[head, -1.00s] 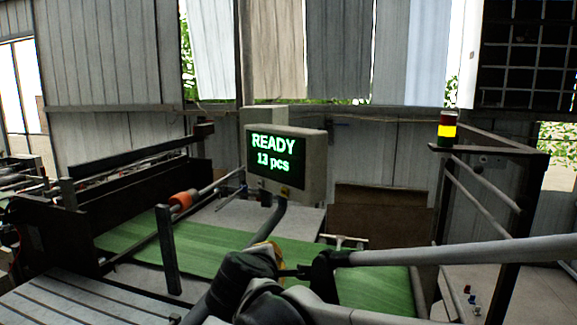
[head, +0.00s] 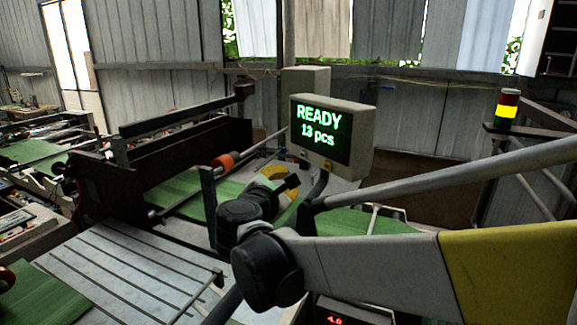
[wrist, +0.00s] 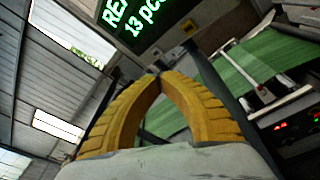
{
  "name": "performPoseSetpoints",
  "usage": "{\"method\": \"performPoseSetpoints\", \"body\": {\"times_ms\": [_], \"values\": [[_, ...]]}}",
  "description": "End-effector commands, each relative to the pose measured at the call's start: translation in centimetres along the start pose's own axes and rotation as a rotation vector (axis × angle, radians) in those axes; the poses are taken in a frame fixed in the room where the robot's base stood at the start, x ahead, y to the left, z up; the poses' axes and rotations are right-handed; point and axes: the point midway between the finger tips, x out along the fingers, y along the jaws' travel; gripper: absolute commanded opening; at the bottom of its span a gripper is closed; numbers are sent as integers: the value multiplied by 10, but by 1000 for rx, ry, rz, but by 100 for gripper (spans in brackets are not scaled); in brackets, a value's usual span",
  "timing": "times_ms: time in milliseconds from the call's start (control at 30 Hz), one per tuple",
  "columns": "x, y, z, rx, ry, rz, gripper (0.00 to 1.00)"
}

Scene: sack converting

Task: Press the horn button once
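No button in view can be told for certain as the horn button. A grey control box with a green READY 13 pcs screen (head: 318,131) stands at the middle of the head view. Small yellowish parts (head: 328,165) show on its lower edge, too small to identify. My gripper (wrist: 162,75) has yellow ribbed fingers whose tips meet, with nothing seen between them. The screen is above the fingertips in the wrist view (wrist: 130,20). In the head view the yellow gripper (head: 271,172) is in front of and below the box, partly hidden by my arm.
A green belt (head: 180,193) runs below the box. A slatted table (head: 120,265) is at front left. A panel with lit red marks (wrist: 285,126) is at right in the wrist view. Dark machine frames flank the belt.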

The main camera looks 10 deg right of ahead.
Motion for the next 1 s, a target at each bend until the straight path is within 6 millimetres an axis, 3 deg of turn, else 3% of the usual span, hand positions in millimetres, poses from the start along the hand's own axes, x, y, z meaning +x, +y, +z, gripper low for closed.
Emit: {"method": "performPoseSetpoints", "body": {"times_ms": [600, 1000], "values": [[58, -32, 31, 1, -1, -3, 0], [69, -38, 37, 1, 0, -1, 0]]}}
